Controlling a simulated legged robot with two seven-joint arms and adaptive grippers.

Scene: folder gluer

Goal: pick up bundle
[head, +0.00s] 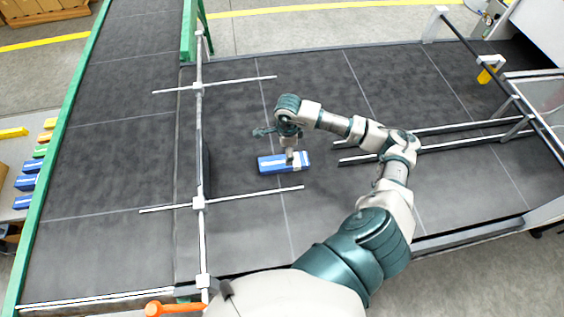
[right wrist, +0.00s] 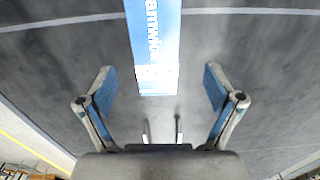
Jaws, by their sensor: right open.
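The bundle (head: 271,165) is a blue and white box-shaped pack lying flat on the dark belt in the head view. It also shows in the right wrist view (right wrist: 155,40), running from the top edge down to a white end. My right gripper (head: 291,158) is over the right part of the bundle in the head view. In the right wrist view my right gripper (right wrist: 160,88) is open, with its blue-padded fingers wide apart on either side of the bundle's near end. Neither finger touches the bundle. My left gripper is not in view.
Metal guide rods (head: 222,194) reach over the belt (head: 110,150) from an upright rail left of the bundle. Two long rails (head: 450,143) lie to the right. Several coloured packs (head: 28,182) sit outside the green edge at far left. Belt around the bundle is clear.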

